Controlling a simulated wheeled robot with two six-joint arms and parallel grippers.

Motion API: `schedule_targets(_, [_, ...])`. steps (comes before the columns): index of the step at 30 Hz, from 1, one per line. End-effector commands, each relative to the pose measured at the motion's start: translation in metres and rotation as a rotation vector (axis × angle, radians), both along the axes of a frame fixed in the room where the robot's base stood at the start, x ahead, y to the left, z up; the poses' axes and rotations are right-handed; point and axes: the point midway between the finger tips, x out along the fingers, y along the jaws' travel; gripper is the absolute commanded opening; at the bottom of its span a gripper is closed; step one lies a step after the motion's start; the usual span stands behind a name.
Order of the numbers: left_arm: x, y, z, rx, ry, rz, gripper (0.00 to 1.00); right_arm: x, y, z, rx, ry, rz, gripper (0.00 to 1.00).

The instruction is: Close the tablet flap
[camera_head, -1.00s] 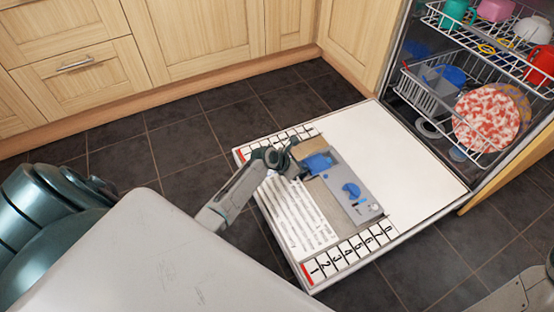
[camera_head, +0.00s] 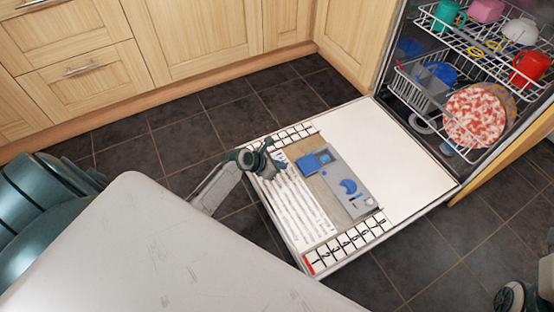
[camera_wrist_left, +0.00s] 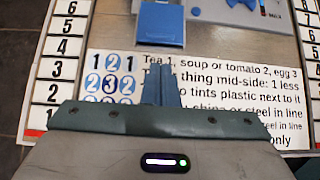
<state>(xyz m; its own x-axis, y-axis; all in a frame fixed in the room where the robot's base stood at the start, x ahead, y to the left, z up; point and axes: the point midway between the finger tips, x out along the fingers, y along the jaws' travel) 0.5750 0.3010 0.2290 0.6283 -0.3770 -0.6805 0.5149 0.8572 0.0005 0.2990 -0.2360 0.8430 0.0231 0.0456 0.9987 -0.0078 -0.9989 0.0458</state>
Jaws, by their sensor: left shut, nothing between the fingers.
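The tablet flap (camera_head: 307,165) is a small blue square plate. It stands open, swung out from the grey dispenser panel (camera_head: 340,175) onto the beige strip beside it. A blue area, seemingly its compartment (camera_head: 325,157), shows next to it. In the left wrist view the flap (camera_wrist_left: 162,25) is ahead of the fingers and apart from them. My left gripper (camera_head: 279,168) is shut and empty over the printed sheet, on the left side of the flap; its fingers (camera_wrist_left: 162,72) point toward the flap. Part of my right arm shows at the lower right; its gripper is not visible.
The panel is on the lowered dishwasher door (camera_head: 420,170), with number strips (camera_head: 350,243) along its sides. The racks with dishes (camera_head: 470,110) are at upper right. Wooden cabinets (camera_head: 200,40) line the back. Tiled floor around the door is clear.

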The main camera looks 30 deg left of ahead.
Motion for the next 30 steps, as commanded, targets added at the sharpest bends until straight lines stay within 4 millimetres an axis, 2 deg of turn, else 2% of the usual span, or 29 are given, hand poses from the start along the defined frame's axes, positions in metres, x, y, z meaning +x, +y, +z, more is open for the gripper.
schedule_targets(3, [-0.007, 0.004, 0.008, 0.000, 0.000, 0.000, 0.00, 0.000, 0.000, 0.005, -0.005, 0.002, 0.004, 0.36])
schedule_targets(13, [-0.007, 0.005, 0.012, 0.009, -0.015, -0.005, 0.00, 0.000, 0.000, 0.004, -0.008, 0.005, 0.006, 0.36])
schedule_targets(17, [0.007, 0.001, 0.038, 0.124, -0.163, -0.054, 0.00, 0.000, 0.000, 0.004, -0.007, 0.005, 0.006, 0.36])
schedule_targets(20, [0.025, -0.005, 0.086, 0.333, -0.404, -0.120, 0.00, 0.000, 0.000, 0.004, -0.007, 0.005, 0.006, 0.36])
schedule_targets(23, [0.039, -0.011, 0.156, 0.626, -0.694, -0.166, 0.00, 0.000, 0.000, 0.004, -0.007, 0.004, 0.006, 0.36])
schedule_targets(24, [0.040, -0.013, 0.187, 0.754, -0.804, -0.173, 0.00, 0.000, 0.000, 0.004, -0.007, 0.004, 0.006, 0.36])
schedule_targets(26, [0.038, -0.017, 0.233, 0.950, -0.953, -0.167, 0.00, 0.000, 0.000, 0.004, -0.007, 0.004, 0.006, 0.36])
schedule_targets(27, [0.033, -0.019, 0.264, 1.081, -1.042, -0.153, 0.00, 0.000, 0.000, 0.004, -0.007, 0.004, 0.006, 0.36])
schedule_targets(29, [0.022, -0.022, 0.309, 1.278, -1.160, -0.116, 0.00, 0.000, 0.000, 0.004, -0.007, 0.004, 0.006, 0.36])
schedule_targets(30, [0.013, -0.024, 0.338, 1.410, -1.225, -0.081, 0.00, 0.000, 0.000, 0.005, -0.007, 0.004, 0.006, 0.36])
